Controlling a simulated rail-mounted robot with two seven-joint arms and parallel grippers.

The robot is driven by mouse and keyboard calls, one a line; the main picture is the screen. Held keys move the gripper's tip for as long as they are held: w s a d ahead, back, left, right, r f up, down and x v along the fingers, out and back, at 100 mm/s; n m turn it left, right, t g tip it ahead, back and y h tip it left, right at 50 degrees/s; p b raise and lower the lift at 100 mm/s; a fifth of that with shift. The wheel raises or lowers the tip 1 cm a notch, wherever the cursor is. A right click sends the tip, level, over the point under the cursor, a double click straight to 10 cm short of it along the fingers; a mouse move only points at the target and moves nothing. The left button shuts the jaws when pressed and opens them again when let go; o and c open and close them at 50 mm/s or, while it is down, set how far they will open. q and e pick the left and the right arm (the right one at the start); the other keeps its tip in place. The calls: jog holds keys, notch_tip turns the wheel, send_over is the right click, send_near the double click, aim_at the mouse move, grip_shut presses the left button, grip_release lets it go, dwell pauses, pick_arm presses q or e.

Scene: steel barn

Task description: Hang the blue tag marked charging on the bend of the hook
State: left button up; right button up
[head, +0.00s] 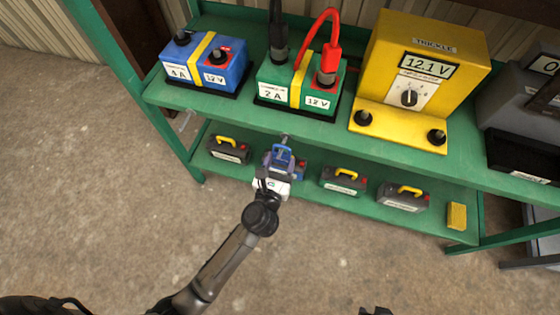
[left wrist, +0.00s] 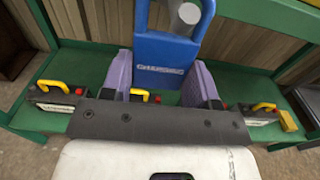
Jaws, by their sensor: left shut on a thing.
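My left gripper (head: 280,160) is shut on the blue tag (head: 283,150), just below the front edge of the upper shelf. In the left wrist view the tag (left wrist: 160,62) stands between the two purple fingers, with a white label too blurred to read surely. A grey rod end, seemingly the hook (left wrist: 187,14), shows at the tag's upper opening; in the head view the hook (head: 284,138) sticks out beneath the shelf edge. I cannot tell whether the rod is through the opening or touches the tag. Only a dark bit of what may be my right arm shows at the bottom edge.
The green upper shelf (head: 200,100) holds a blue battery (head: 215,70), a green battery (head: 285,95) with red and black clamps, and a yellow charger (head: 420,50). Several dark batteries with yellow handles (head: 343,181) and a yellow block (head: 457,216) stand on the lower shelf. The floor in front is clear.

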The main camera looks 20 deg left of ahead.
pick_arm(q)
jog(key=o, duration=0.8)
jog(key=shift+s, duration=0.55)
jog(key=s+d, duration=0.1)
jog(key=s, duration=1.1)
jog(key=shift+s+p, duration=0.35)
jog(key=shift+d, duration=0.1)
